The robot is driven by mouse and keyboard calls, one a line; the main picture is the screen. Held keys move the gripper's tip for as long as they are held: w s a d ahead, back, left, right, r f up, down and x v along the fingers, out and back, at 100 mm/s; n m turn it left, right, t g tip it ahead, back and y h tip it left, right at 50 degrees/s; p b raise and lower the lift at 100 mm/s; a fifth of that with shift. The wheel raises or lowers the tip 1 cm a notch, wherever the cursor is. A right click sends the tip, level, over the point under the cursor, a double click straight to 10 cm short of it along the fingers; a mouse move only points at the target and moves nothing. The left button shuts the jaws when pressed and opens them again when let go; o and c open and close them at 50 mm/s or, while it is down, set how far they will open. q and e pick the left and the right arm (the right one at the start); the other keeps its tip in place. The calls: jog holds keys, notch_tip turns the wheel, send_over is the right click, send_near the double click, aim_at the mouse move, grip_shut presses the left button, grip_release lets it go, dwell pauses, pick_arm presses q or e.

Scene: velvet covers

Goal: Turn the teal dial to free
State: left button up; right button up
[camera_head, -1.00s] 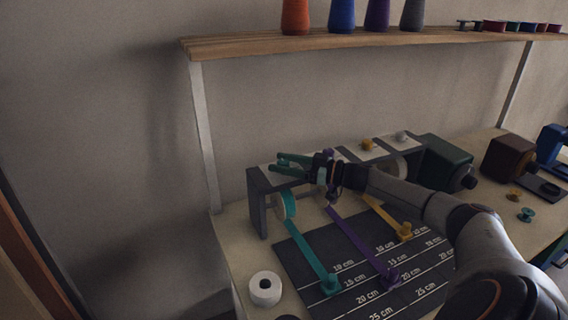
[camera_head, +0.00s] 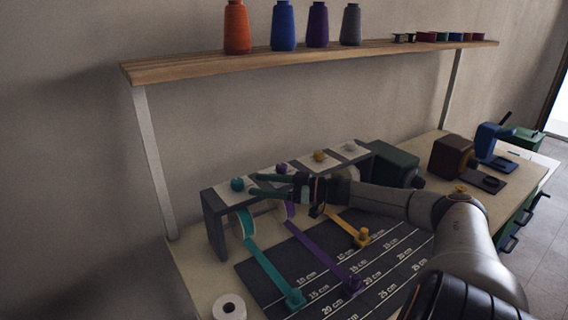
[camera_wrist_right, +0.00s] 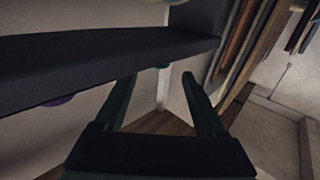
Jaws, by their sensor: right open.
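The teal dial (camera_head: 238,184) sits on a pale plate at the left end of the top of the dark grey dispenser rack (camera_head: 213,224). Its pointing direction and any markings are too small to read. My right gripper (camera_head: 251,184) is open and empty. Its teal fingers point left, with the tips just right of the dial, apparently apart from it. In the right wrist view the two fingers (camera_wrist_right: 163,88) are spread with nothing between them, and the dark rack edge (camera_wrist_right: 110,58) crosses above. My left gripper is out of view.
Purple (camera_head: 281,168), yellow (camera_head: 320,155) and white (camera_head: 350,146) dials stand farther along the rack. Teal (camera_head: 272,272), purple and yellow ribbons run over the measuring mat. A wooden shelf (camera_head: 190,66) with thread cones spans above. A white roll (camera_head: 229,307) stands front left.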

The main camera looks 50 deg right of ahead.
jog(key=p+v, duration=0.1)
jog(key=v, duration=0.4)
jog(key=shift+s+d+p, duration=0.15)
jog(key=shift+s+p, duration=0.05)
jog(key=shift+p, duration=0.2)
